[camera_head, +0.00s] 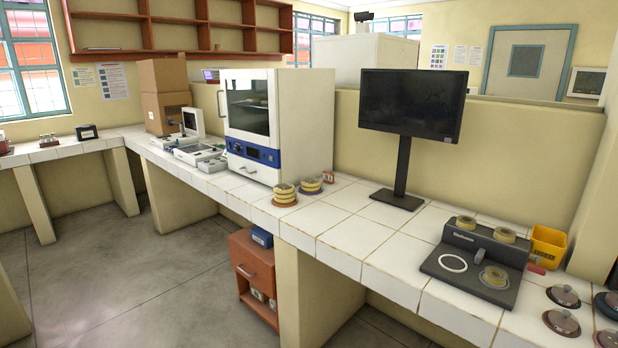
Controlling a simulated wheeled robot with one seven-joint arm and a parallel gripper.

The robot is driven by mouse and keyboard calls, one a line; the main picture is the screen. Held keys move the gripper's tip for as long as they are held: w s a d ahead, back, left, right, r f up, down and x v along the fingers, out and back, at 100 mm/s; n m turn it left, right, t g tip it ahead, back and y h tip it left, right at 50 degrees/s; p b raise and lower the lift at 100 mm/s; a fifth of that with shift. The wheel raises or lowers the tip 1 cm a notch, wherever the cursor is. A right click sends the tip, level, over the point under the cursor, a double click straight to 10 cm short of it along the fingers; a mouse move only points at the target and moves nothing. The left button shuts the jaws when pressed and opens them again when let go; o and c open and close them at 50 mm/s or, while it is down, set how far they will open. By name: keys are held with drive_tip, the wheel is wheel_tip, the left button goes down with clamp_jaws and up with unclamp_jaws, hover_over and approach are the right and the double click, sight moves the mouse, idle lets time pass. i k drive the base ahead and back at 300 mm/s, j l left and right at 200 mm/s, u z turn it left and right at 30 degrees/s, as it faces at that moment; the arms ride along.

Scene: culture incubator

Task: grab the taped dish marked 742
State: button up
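No number 742 is readable on any dish at this distance. A stack of yellow-banded dishes (285,194) stands on the white tiled counter in front of the incubator. A lower stack of similar dishes (310,185) is just right of it, on a bluish base. At the right, a dark grey bench device (478,255) carries two tan-banded round dishes on its raised back, a left one (466,222) and a right one (504,235). Another similar dish (494,277) sits on its lower front plate, beside a white ring (453,263). My gripper is not in view.
The white incubator (305,115) has its door shut. A monitor (411,105) on a stand rises mid-counter. Several knobbed round items (562,323) lie at the right. Counter tiles (355,235) between the stacks and device are bare.

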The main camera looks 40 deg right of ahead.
sight(281, 188)
drive_tip(key=i+l+z, duration=0.25)
drive_tip(key=i+z, duration=0.15)
drive_tip(key=i, duration=0.55)
drive_tip(key=i+z, duration=0.4)
drive_tip(key=i, duration=0.55)
